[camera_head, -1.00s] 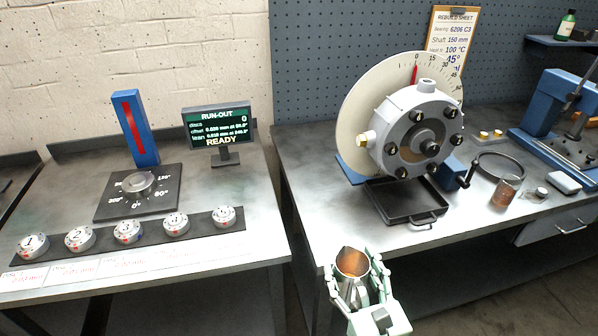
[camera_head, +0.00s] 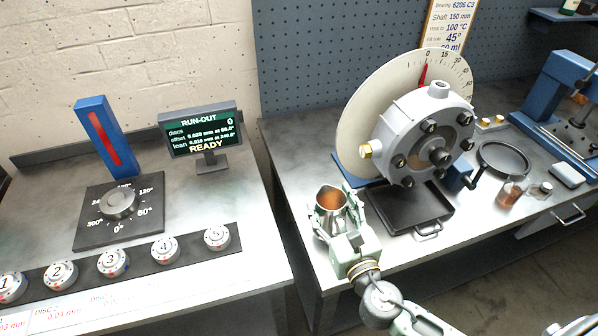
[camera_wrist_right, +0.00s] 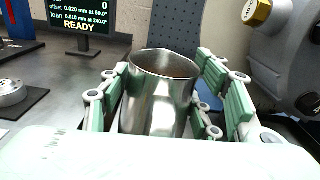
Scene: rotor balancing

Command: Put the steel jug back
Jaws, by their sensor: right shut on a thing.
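The steel jug (camera_head: 330,199) is upright between the fingers of my right gripper (camera_head: 338,212), with brownish-orange contents or inner colour showing at its mouth. My right gripper is shut on it, near the left front edge of the right bench. In the right wrist view the jug (camera_wrist_right: 160,95) stands between the green finger pads of the gripper (camera_wrist_right: 165,105). Its base is hidden, so I cannot tell whether it touches the bench. My left gripper is not in view.
The grey housing (camera_head: 424,135) with its dial plate (camera_head: 365,115) stands right of the jug, above a black drip tray (camera_head: 408,208). A round black ring (camera_head: 503,158) and a copper-coloured jar (camera_head: 511,193) are farther right. The run-out screen (camera_head: 200,130) and numbered discs (camera_head: 113,262) are on the left bench.

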